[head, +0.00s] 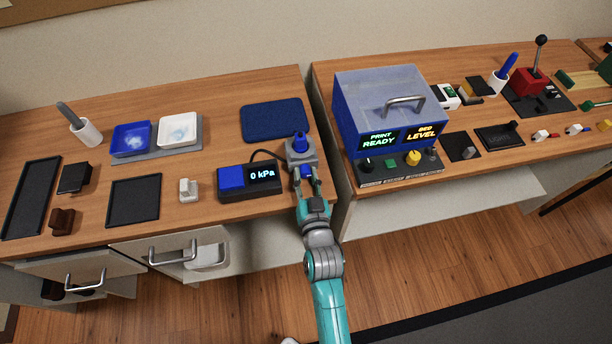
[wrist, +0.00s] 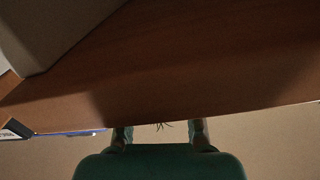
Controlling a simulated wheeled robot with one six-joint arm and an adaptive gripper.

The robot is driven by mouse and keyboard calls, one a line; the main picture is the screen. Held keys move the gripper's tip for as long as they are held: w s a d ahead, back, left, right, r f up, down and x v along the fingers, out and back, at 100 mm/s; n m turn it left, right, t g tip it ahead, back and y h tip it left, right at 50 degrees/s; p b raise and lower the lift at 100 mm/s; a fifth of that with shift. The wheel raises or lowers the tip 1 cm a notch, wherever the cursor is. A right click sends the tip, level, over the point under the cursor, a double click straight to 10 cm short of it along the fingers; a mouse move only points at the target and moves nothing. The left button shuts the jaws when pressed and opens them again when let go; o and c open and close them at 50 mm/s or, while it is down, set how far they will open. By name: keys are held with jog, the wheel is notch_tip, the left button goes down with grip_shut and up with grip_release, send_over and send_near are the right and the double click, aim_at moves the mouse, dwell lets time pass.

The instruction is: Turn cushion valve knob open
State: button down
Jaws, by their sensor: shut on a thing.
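The grey valve block (head: 301,156) stands near the front right edge of the left table, with a blue cylindrical piece (head: 300,140) upright on top. A small blue knob (head: 306,171) shows on its front side. My gripper (head: 306,177) comes in from the front with its fingers on either side of this knob and is shut on it. In the wrist view my fingers (wrist: 161,133) stand apart; the knob cannot be made out there. A gauge box (head: 250,181) left of the valve reads 0 kPa. The dark blue cushion (head: 273,119) lies flat behind them.
Blue and white dishes (head: 178,131), black trays (head: 134,201) and a white small block (head: 188,190) lie to the left. Drawer handles (head: 172,254) jut out below.

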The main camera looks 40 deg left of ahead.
jog(key=c, duration=0.8)
grip_release()
jog(key=v, duration=1.2)
